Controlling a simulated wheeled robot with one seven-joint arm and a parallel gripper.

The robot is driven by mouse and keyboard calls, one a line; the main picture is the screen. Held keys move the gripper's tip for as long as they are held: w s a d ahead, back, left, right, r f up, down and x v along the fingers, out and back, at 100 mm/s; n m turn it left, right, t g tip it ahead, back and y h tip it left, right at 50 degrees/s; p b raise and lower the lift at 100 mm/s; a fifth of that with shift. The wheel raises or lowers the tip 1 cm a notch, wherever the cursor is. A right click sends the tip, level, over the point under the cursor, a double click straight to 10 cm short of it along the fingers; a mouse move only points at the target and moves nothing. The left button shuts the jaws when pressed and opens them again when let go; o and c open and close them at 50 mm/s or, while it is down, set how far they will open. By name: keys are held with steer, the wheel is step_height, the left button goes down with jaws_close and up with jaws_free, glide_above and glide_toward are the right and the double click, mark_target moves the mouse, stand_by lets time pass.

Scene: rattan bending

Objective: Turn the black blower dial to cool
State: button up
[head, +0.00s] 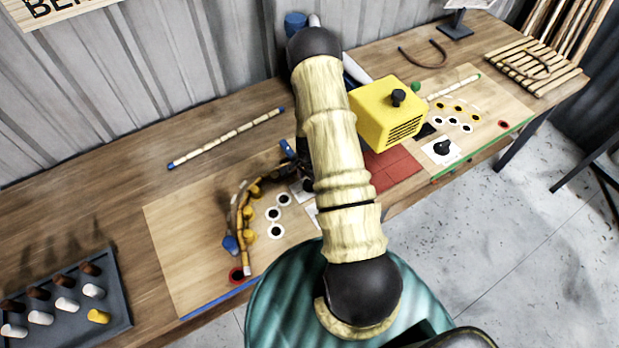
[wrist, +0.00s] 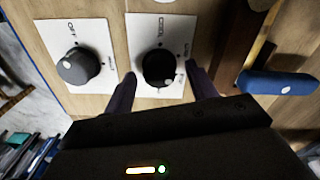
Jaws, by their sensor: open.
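The black dial (wrist: 158,68) sits on a white plate (wrist: 141,28) with small lettering, seen in the wrist view. A pale spot on the dial faces the lower right of that view. My gripper (wrist: 158,75) is open, with one dark finger on each side of the dial. I cannot tell if either finger touches it. A yellow blower box (head: 388,112) stands right of my arm in the head view.
A grey dial (wrist: 78,66) on its own white plate is left of the black one. A blue-ended piece (wrist: 277,83) lies close on the right. Another black dial (head: 443,147) sits on the right board. A curved cane (head: 240,215) lies among pegs on the left board.

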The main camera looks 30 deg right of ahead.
steer(key=shift+f, duration=0.1)
steer(key=c, duration=1)
